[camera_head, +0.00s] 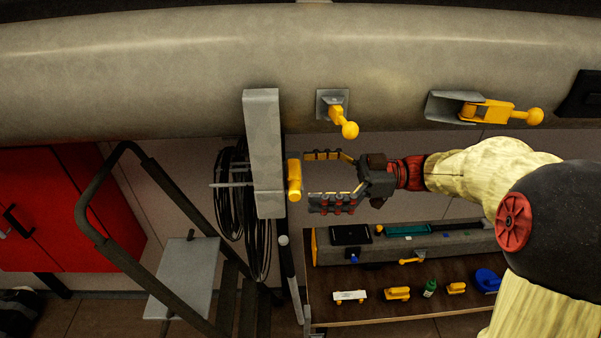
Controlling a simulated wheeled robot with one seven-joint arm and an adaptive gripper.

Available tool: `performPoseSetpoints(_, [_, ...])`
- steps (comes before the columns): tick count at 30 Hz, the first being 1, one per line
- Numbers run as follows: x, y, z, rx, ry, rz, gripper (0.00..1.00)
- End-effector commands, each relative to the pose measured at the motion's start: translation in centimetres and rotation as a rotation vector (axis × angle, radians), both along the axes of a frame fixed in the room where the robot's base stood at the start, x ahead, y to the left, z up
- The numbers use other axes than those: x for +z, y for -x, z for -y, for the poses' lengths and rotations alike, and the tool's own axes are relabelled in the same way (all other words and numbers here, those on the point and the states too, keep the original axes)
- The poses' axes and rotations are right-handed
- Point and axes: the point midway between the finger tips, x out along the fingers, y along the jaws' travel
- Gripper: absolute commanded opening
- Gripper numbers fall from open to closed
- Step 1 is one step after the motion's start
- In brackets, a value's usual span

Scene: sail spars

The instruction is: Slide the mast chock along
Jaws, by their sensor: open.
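A tall grey block (264,150), which I take to be the mast chock, stands upright against the front of the long grey spar (150,80) and hangs below its lower edge. A short yellow handle (294,180) sticks out from the block's lower right side. My gripper (310,178) reaches in from the right, with its two fingers spread apart, one above the other. The fingertips are close to the handle, at its right. I cannot tell whether they touch it. Nothing is held between the fingers.
A small yellow-knobbed lever (343,122) and a larger yellow lever (500,112) in a grey bracket sit on the spar. Black cable coils (232,205) hang behind the block. A step ladder (135,240) stands left, before a red cabinet (45,220). A bench (380,311) holds small parts.

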Motion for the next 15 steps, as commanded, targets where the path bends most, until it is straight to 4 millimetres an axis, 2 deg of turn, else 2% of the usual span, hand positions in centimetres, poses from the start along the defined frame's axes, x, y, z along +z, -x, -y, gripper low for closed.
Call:
performPoseSetpoints(6, [0.0, 0.0, -1.8, 0.002, 0.001, -0.002, 1.0])
performPoseSetpoints(15, [0.0, 0.0, -1.9, 0.0, 0.001, -0.001, 0.99])
